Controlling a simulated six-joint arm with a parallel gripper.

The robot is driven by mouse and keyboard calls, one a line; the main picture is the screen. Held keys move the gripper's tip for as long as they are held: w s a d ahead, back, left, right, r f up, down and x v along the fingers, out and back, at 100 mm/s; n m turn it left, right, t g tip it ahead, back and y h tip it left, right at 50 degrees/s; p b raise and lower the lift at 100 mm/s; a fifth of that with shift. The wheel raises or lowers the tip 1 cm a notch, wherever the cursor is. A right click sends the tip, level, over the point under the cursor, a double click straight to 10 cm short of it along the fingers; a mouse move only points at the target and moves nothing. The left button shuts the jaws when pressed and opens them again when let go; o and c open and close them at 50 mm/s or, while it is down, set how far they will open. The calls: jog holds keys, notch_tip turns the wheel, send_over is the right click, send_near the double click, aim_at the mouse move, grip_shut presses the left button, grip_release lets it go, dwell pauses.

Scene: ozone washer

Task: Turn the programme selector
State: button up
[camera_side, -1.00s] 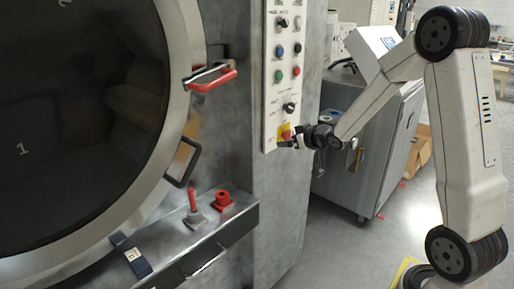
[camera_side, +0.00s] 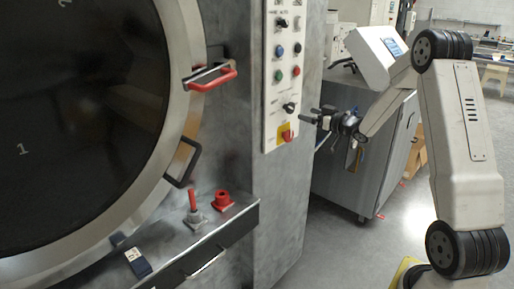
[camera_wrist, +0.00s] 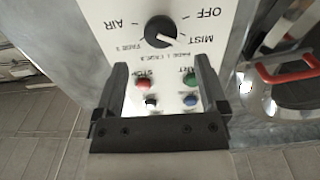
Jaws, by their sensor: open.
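The lower black selector knob (camera_side: 289,107) sits on the white control panel (camera_side: 270,92). In the wrist view the knob (camera_wrist: 161,30) shows upside down, with AIR, OFF and MIST around it and its white pointer line towards MIST. My gripper (camera_side: 313,115) is open and empty, to the right of the panel near the knob's height, apart from it. In the wrist view its two fingers (camera_wrist: 161,66) stand wide apart, with the knob beyond the tips. A second black knob (camera_side: 282,22) is at the panel's top.
Green (camera_side: 278,75) and red (camera_side: 295,71) buttons lie above the lower knob. A red-and-yellow switch (camera_side: 287,134) is below it. A grey cabinet (camera_side: 350,165) stands behind my gripper.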

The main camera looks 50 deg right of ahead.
aim_at(292, 109)
jog(key=shift+w, duration=3.65)
jog(key=c, duration=1.2)
jog(key=shift+c, duration=0.2)
jog(key=shift+m, duration=0.5)
jog(key=m, duration=0.2)
jog(key=shift+a+m, duration=0.1)
jog(key=shift+m, duration=0.2)
jog(key=m, duration=0.4)
